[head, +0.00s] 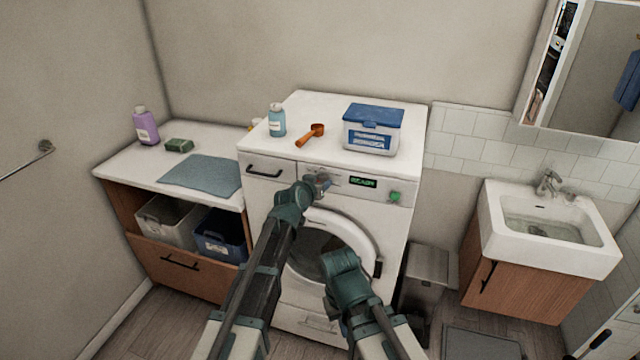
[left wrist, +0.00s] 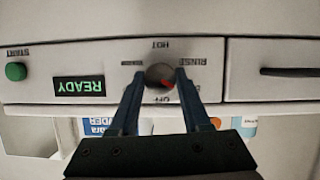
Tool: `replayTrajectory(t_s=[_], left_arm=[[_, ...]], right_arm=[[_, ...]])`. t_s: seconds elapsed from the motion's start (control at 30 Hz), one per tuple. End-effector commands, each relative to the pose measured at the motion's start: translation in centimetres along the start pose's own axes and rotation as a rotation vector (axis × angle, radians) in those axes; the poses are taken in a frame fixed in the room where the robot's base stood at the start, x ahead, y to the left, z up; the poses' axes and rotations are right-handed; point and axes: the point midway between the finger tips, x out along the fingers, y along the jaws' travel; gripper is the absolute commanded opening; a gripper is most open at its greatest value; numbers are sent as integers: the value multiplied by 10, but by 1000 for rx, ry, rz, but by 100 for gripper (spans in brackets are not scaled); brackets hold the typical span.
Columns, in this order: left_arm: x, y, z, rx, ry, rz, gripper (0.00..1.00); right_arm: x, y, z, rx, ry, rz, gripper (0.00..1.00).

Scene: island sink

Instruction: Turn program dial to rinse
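The white washing machine (head: 275,215) has a control panel with a round grey program dial (left wrist: 160,75). The left wrist view is upside down. There the dial's red mark points to the lower right, between OFF at the bottom and RINSE at the upper right; a label on that side is partly hidden by a finger. My left gripper (head: 321,183) is at the panel, its fingers (left wrist: 160,82) open on either side of the dial; I cannot tell whether they touch it. My right gripper (head: 343,264) is low before the round door, its fingers not discernible.
The display (left wrist: 79,86) reads READY beside the green START button (left wrist: 16,71). A detergent box (head: 370,130), orange scoop (head: 312,133) and blue bottle (head: 277,121) stand on top. A drawer handle (head: 264,171) is left of the dial. A sink (head: 545,235) is at right.

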Motion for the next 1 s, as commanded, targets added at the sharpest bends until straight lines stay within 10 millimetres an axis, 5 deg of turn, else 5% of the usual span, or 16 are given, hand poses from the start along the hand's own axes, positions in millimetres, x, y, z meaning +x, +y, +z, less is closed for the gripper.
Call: replayTrajectory(t_s=[0.03,0.23,0.57,1.0], left_arm=[[0,0,0,0,0,0,36],[0,0,0,0,0,0,0],[0,-1,1,-39,0,16,0],[1,-4,3,-354,0,147,0]], right_arm=[[0,0,0,0,0,0,0],[0,0,0,0,0,0,0],[1,0,0,0,0,0,0],[12,-1,-1,0,0,0,0]])
